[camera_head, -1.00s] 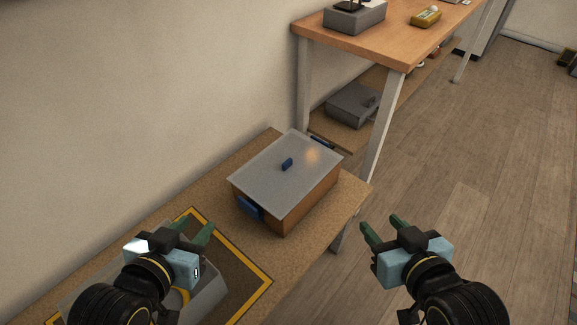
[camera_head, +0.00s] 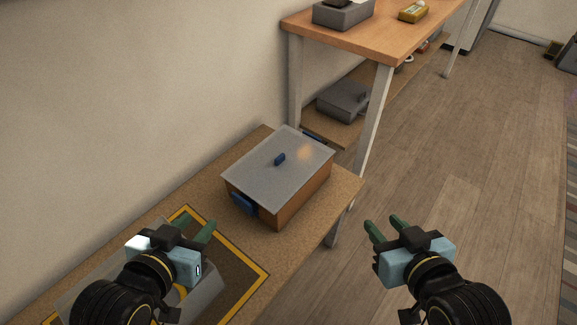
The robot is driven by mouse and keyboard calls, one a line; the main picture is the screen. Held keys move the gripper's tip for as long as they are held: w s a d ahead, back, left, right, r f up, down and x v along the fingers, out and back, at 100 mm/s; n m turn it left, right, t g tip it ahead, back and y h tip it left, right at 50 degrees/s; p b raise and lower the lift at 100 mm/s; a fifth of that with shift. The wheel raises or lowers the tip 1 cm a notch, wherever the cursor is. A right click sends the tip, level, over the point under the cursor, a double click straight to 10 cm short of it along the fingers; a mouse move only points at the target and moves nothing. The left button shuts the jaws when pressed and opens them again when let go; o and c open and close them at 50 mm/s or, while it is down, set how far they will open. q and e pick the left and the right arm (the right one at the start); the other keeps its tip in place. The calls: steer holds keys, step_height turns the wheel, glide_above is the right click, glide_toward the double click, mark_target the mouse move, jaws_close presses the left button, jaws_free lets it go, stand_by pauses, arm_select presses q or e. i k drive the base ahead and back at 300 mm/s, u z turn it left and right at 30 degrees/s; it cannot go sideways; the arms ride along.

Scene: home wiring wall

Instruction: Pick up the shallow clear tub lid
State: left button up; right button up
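The shallow clear lid (camera_head: 262,172), a greyish translucent sheet with a small blue handle (camera_head: 280,159) in its middle, lies flat on a brown tub (camera_head: 292,204). A blue clip (camera_head: 243,203) shows on the tub's near left end. The tub stands on a cork-coloured bench. My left gripper (camera_head: 200,228) is open and empty, in front and to the left of the tub. My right gripper (camera_head: 385,227) is open and empty, to the right of the tub, over the floor in the picture. Neither touches the lid.
A yellow-bordered dark mat (camera_head: 262,277) lies on the bench (camera_head: 262,241), with a grey object partly hidden behind my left gripper. A taller wooden table (camera_head: 375,45) with a grey box (camera_head: 343,12) stands behind. Another grey box (camera_head: 342,101) sits on its lower shelf. The wall bounds the left.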

mark_target(280, 160)
steer(key=z, duration=0.45)
steer(key=k, duration=0.5)
steer(key=z, duration=0.75)
steer(key=i, duration=1.2)
steer(key=u, duration=0.5)
